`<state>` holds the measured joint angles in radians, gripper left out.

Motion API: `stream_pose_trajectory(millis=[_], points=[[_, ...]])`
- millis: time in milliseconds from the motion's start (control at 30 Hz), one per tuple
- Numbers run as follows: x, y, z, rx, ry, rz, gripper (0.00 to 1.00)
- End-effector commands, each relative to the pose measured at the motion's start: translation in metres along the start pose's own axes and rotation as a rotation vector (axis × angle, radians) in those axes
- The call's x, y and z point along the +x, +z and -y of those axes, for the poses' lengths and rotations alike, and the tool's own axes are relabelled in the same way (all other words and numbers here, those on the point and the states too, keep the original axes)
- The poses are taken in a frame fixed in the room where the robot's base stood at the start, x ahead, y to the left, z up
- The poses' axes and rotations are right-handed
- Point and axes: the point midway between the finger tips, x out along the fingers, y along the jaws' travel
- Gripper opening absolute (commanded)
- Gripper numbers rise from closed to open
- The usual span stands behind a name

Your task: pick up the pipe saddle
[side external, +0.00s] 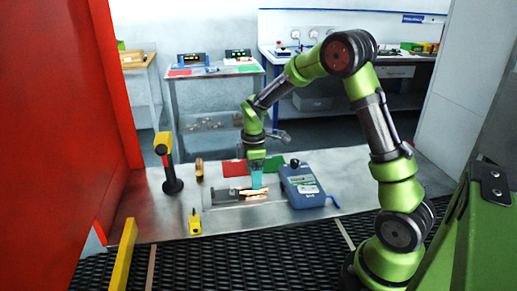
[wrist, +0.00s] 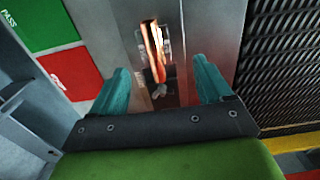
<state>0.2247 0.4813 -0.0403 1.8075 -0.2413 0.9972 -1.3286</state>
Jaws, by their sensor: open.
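My gripper (side external: 256,182) points down over the grey metal table, and its two teal fingers stand apart in the wrist view (wrist: 160,66). Between and beyond the fingers lies a long, shiny copper-coloured piece (wrist: 153,48), with small grey metal parts at its near end. In the side view the copper-coloured parts (side external: 256,195) lie just below the fingertips, on a low grey fixture (side external: 220,196). I cannot tell for certain which of these parts is the pipe saddle. No contact between fingers and parts is visible.
A blue meter (side external: 303,187) stands close on the right. Red (side external: 234,168) and green (side external: 273,163) mats lie behind. A yellow-black tool on a stand (side external: 169,165), a brown object (side external: 199,170) and a small yellow item (side external: 195,224) are leftward. A black mesh belt (side external: 255,262) runs along the front.

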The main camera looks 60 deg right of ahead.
Motion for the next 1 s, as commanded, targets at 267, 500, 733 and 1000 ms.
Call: stream_pose_trajectory(millis=[267, 500, 733, 1000], points=[[0.029, 0.001, -0.005, 0.002, -0.003, 0.003, 0.79], [0.054, 0.001, -0.008, 0.002, 0.001, 0.000, 0.79], [0.055, 0.001, -0.008, 0.001, 0.002, -0.001, 0.79], [0.057, 0.001, -0.008, 0.001, 0.001, -0.001, 0.79]])
